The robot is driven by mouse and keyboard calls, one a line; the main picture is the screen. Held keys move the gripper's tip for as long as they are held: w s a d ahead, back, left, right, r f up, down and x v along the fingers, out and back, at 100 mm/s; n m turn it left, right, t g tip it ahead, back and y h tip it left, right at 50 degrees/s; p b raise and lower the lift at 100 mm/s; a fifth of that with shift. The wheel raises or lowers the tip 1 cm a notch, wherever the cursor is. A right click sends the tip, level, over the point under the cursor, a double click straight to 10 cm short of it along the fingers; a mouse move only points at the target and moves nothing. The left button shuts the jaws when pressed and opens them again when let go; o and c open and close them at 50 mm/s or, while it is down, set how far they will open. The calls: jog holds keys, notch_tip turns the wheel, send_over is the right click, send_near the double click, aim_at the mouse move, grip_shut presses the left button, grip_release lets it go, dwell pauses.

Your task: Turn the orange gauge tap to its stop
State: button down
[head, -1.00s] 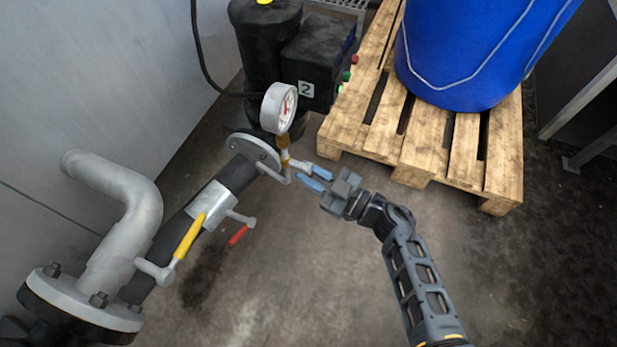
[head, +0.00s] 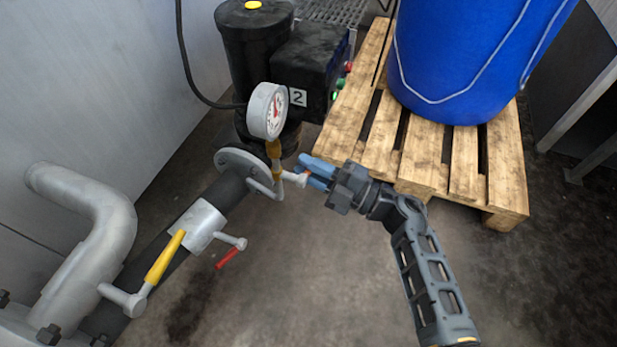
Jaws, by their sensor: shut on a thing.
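The white-faced pressure gauge (head: 268,111) stands on a thin stem above the flanged end of the dark pipe. Below it is the orange gauge tap (head: 274,151), with a pale grey stub (head: 292,178) pointing right towards my gripper. My gripper (head: 310,171) has come in from the right.
A yellow lever (head: 165,258) and a red lever (head: 229,258) sit on the pipe at lower left. A black pump unit (head: 257,50) stands behind the gauge. A wooden pallet (head: 425,160) with a blue drum (head: 450,50) is at right. Floor in front is clear.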

jog(key=shift+w+d+r+n+g+y+b, duration=0.1)
jog(key=shift+r+n+g+y+b, duration=0.15)
jog(key=shift+n, duration=0.65)
jog(key=shift+a+r+n+g+b, duration=0.15)
jog(key=shift+r+n+b, duration=0.2)
jog(key=shift+n, duration=0.55)
jog(key=shift+w+d+r+n+g+y+b, duration=0.1)
jog(key=shift+d+r+n+g+y+b, duration=0.2)
jog(key=shift+n, duration=0.6)
jog(key=shift+a, duration=0.2)
jog(key=c, duration=1.2)
grip_release()
jog(key=shift+s+d, duration=0.1)
jog(key=p+v, duration=0.1)
jog(key=v, duration=0.6)
jog(key=shift+d, duration=0.25)
jog(key=shift+s, duration=0.15)
